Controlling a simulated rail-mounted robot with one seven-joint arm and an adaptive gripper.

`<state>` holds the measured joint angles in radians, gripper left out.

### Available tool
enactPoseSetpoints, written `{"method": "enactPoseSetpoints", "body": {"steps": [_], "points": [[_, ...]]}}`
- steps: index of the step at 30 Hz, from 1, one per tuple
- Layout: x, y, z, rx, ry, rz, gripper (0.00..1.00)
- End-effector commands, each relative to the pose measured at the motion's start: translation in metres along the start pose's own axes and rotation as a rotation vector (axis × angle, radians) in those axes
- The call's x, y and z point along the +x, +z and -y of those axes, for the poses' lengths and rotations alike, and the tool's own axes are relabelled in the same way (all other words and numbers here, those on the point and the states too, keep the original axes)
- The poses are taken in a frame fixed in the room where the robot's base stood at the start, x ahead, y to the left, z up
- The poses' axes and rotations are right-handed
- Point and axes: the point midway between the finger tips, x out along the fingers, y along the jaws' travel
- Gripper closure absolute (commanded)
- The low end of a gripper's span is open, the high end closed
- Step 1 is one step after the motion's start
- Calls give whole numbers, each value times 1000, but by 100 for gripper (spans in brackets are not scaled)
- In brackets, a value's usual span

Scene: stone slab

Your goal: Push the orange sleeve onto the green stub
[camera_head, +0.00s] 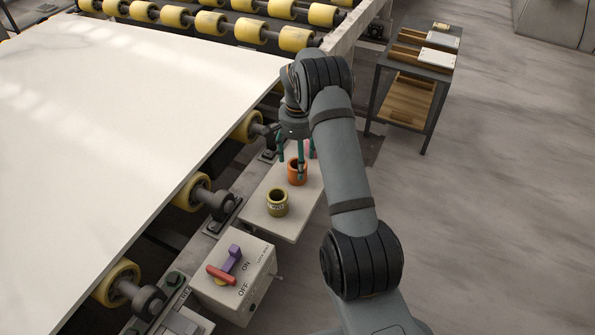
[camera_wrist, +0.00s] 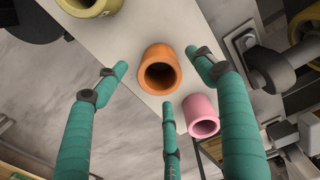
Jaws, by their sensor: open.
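The orange sleeve (camera_head: 294,179) stands upright on a pale shelf plate (camera_head: 291,222). In the wrist view the orange sleeve (camera_wrist: 158,51) shows its open bore, between my three teal fingers. My gripper (camera_head: 298,160) is open above the sleeve; one finger overlaps it in the head view. The gripper (camera_wrist: 160,76) in the wrist view has its fingers spread around the sleeve, with visible gaps.
A yellow sleeve (camera_head: 277,208) stands nearer on the plate. A pink sleeve (camera_wrist: 203,104) is close beside the orange one. A switch box (camera_head: 240,284) with a red and purple handle is at the plate's near end. Rollers and a white slab (camera_head: 130,110) lie left.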

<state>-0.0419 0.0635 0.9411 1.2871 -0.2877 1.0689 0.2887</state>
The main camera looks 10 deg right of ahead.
Motion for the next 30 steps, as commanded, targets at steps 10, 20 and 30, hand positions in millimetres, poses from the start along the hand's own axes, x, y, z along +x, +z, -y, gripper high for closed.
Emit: {"method": "enactPoseSetpoints", "body": {"steps": [10,20,30], "points": [[34,2,0,0,0,-1,30],[33,2,0,-1,0,-1,40],[33,2,0,-1,0,0,60]]}}
